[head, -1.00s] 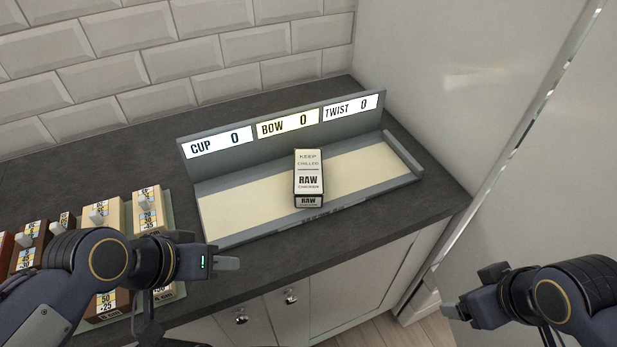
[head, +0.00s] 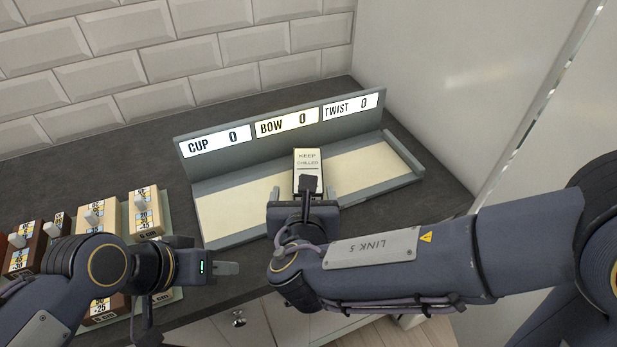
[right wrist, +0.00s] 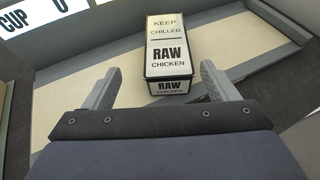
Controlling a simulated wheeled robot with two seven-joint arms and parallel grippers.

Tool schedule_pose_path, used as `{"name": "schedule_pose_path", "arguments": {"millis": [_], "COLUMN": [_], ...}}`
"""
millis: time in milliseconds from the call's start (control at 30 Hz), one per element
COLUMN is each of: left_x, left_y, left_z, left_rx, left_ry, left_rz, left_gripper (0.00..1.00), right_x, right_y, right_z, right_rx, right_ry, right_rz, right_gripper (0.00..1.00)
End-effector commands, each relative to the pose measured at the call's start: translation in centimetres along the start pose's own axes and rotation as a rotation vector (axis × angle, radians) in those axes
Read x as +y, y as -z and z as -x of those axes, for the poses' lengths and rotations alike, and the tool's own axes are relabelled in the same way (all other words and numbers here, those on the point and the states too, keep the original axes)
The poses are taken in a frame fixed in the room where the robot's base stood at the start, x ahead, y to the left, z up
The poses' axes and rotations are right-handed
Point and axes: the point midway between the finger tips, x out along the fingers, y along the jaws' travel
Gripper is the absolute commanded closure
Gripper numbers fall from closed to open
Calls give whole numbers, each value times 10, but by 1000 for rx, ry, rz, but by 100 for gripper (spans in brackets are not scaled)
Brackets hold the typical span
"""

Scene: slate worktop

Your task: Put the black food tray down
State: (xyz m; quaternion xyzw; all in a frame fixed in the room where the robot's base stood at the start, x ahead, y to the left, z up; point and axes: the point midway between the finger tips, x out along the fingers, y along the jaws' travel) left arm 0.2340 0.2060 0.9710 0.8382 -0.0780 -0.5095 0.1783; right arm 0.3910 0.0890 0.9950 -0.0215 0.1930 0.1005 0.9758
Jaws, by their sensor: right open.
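The black food tray (head: 307,162) is a dark-sided pack with a white "KEEP CHILLED, RAW CHICKEN" label. It rests on the cream strip of the grey stand, and the right wrist view shows it too (right wrist: 169,53). My right gripper (head: 304,191) is open just in front of it, hiding its near end in the head view. In the right wrist view its fingers (right wrist: 158,72) point towards the pack; the right finger is close to it, the left finger well apart. My left gripper (head: 222,269) is at the worktop's front edge, apart from the pack.
The grey stand (head: 216,241) has a raised back with CUP, BOW and TWIST signs, all reading 0. Several brown and cream blocks with number labels (head: 146,217) stand at left. A pale wall panel (head: 440,100) bounds the right. Bare strip lies either side of the pack.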

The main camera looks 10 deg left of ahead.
Motion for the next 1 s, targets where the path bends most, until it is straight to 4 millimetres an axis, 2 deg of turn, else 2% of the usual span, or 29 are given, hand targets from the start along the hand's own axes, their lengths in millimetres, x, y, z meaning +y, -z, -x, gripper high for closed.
{"name": "schedule_pose_path", "arguments": {"millis": [500, 800, 833, 1000], "left_x": [-3, -3, -3, -3], "left_y": [-3, -3, -3, -3], "left_z": [-7, -7, -7, -7], "left_rx": [0, 0, 0, 0], "left_ry": [0, 0, 0, 0], "left_rz": [0, 0, 0, 0], "left_gripper": [64, 64, 64, 64], "right_x": [-10, -10, -10, -10], "right_y": [0, -1, -1, -1], "right_z": [-67, -73, -73, -73], "right_rx": [3, 1, 1, 1], "right_ry": [6, 5, 5, 5], "right_rz": [-5, -5, -5, -5], "right_gripper": [20, 20, 21, 44]}}
